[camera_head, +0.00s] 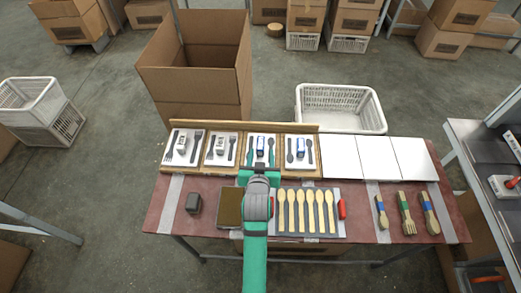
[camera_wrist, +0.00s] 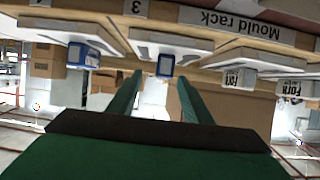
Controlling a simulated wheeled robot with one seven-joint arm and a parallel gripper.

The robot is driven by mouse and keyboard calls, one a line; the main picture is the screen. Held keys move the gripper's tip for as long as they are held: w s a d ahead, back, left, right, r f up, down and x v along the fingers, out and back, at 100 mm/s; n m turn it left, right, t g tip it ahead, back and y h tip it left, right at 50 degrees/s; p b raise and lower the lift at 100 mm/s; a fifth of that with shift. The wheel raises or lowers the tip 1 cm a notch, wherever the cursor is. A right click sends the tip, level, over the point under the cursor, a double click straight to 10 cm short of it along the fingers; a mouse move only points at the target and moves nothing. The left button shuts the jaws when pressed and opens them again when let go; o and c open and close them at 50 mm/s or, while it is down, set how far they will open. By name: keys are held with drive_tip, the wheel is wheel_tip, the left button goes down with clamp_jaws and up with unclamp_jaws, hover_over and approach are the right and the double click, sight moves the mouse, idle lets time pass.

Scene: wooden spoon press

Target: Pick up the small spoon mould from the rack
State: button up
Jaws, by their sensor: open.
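The mould rack (camera_head: 290,127) is a wooden rack along the back of the table. It holds two moulds with white blocks on the left and two with blue blocks on the right. My gripper (camera_head: 260,161) is open at the inner blue-block mould (camera_head: 262,142), with one green finger on each side of its block. In the wrist view, this blue block (camera_wrist: 165,64) shows between the fingertips, and I cannot tell whether they touch it. The outer blue-block mould (camera_head: 300,150) stands to the right. Which one is the small spoon mould cannot be read.
The white-block moulds (camera_head: 221,149) stand close on the left, marked Fork in the wrist view. Wooden spoons (camera_head: 306,211) lie in a row at the front. Blank white panels (camera_head: 378,157) lie right of the rack. A cardboard box (camera_head: 195,75) and white basket (camera_head: 341,108) stand behind.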

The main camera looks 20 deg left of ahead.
sight(261, 145)
drive_tip(key=shift+a+x, duration=0.2)
drive_tip(key=shift+x, duration=1.55)
drive_tip(key=shift+a+x, duration=0.15)
drive_tip(key=shift+x, duration=1.65)
drive_tip(key=shift+s, duration=0.1)
clamp_jaws()
drive_tip(key=shift+r, duration=0.2)
